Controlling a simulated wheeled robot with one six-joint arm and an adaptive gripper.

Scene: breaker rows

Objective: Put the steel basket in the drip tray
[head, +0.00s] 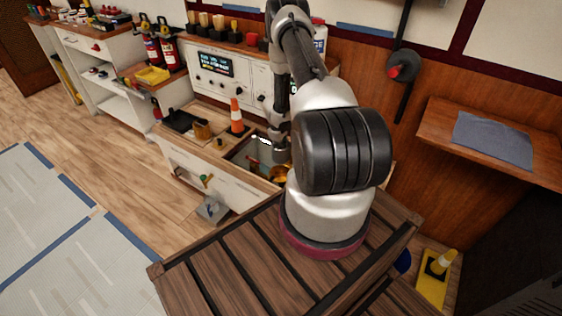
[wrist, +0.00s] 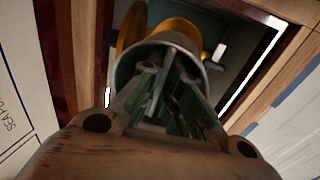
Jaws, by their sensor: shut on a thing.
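The steel basket (wrist: 170,41) is a round grey metal cup with a bright rim in the wrist view. My gripper (wrist: 168,88) is shut on it, with the fingers overlapping its mouth; the exact contact is hard to see. A dark, wood-framed recess, which looks like the drip tray (wrist: 238,48), lies beyond the basket. In the head view the drip tray (head: 245,152) is set into the counter, and my gripper (head: 279,150) is over its right part. The basket cannot be made out in the head view.
A gold round thing (wrist: 138,24) lies behind the basket in the wrist view; gold also shows in the head view (head: 281,173). An orange-and-white cone (head: 236,117) and a black tray (head: 178,121) stand left of the recess. A machine with a display (head: 214,66) stands behind.

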